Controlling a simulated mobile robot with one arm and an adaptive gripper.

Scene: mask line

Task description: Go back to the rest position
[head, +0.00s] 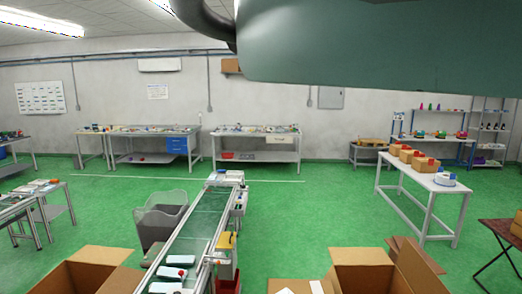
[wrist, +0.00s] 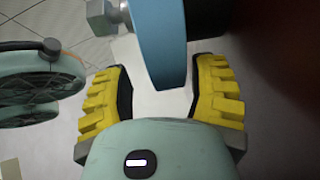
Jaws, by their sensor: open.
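My gripper (wrist: 162,95) shows in the wrist view with its two yellow ribbed fingers wide apart. It is open, and nothing is held between the fingers. A blue rounded part in front of it partly covers the view between the fingertips. My gripper does not show in the head view, where a green link of my arm crosses the top right. Light blue packs (head: 180,260) lie on the near part of the green conveyor belt (head: 203,224).
Open cardboard boxes stand at the front left (head: 92,262) and front right (head: 362,255). A white table (head: 425,180) with small boxes stands at the right. Workbenches line the back wall. Green floor between is clear.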

